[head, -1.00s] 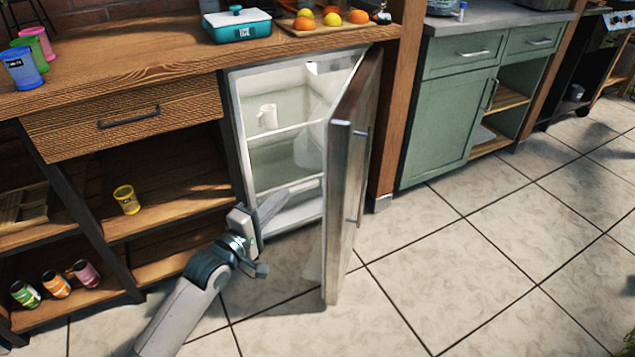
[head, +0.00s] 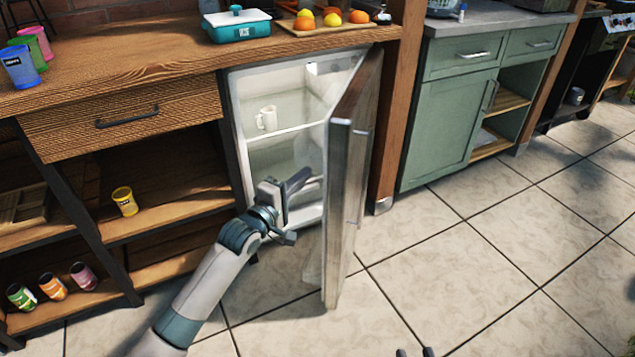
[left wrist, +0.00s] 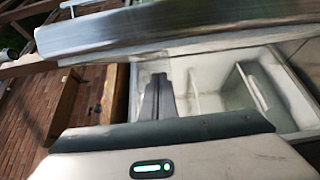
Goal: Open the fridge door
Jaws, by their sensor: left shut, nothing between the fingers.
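The fridge stands under the wooden counter, with its white interior (head: 285,105) in view. Its door (head: 352,190) is partly open, swung out to the right, with the handle on its outer right face. My left gripper (head: 302,180) is shut and empty, in front of the fridge opening on the inner side of the door. I cannot tell if it touches the door. In the left wrist view the closed fingers (left wrist: 158,95) point toward the fridge interior (left wrist: 230,90), with the door (left wrist: 180,35) across the top. My right gripper (head: 414,352) barely shows at the bottom edge, its two tips apart.
Open wooden shelves (head: 170,205) with a yellow cup (head: 124,201) are left of the fridge. A wooden post (head: 396,110) and a green cabinet (head: 440,120) are right. The tiled floor (head: 480,260) in front is clear.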

